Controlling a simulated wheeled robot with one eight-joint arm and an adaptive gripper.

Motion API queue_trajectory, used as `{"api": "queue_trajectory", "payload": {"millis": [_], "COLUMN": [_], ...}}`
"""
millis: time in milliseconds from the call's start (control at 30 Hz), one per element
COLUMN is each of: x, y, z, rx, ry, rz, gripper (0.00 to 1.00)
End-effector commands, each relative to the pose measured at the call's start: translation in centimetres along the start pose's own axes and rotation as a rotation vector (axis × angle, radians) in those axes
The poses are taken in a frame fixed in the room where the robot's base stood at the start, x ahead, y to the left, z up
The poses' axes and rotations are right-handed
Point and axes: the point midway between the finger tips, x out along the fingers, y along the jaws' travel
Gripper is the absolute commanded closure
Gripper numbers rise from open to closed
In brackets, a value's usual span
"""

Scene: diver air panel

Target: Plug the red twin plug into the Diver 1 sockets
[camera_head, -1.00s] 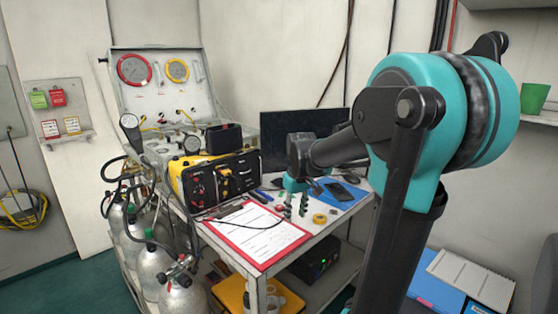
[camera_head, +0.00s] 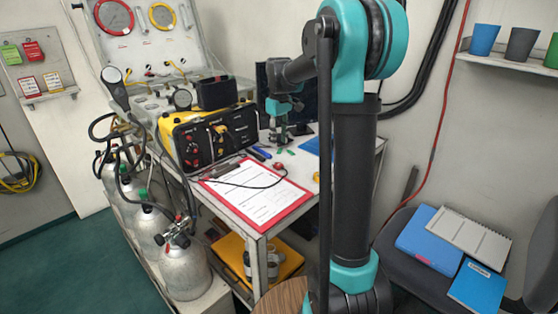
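The yellow air panel box (camera_head: 245,112) with a black front stands on the table. Diver 1 sockets appear to be the red ones (camera_head: 192,147) at the left of its front; the lettering is too small to read surely. A small red plug (camera_head: 279,167) lies near the top right corner of the clipboard, with a thin black cable running from it across the paper. My gripper (camera_head: 284,150) points down over the table, right of the box and just behind the plug. Its small fingertips look apart, with nothing seen between them. It does not touch the plug as far as I see.
A red clipboard (camera_head: 293,207) with white paper lies at the table's front. A blue pen (camera_head: 262,153) lies behind it. Gas cylinders (camera_head: 185,268) stand at the table's left. A dark monitor stands behind my gripper. A chair (camera_head: 408,268) with blue folders is at right.

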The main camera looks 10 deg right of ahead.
Motion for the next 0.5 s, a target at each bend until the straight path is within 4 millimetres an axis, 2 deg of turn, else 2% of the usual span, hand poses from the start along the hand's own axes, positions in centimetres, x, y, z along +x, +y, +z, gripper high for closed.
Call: {"api": "queue_trajectory", "payload": {"millis": [300,500], "x": [5.8,8.6], "y": [0.0,0.0], "z": [0.0,0.0], "rx": [0.0,0.001], "ry": [0.0,0.0], "rz": [0.0,0.0], "gripper": [0.66,0.66]}}
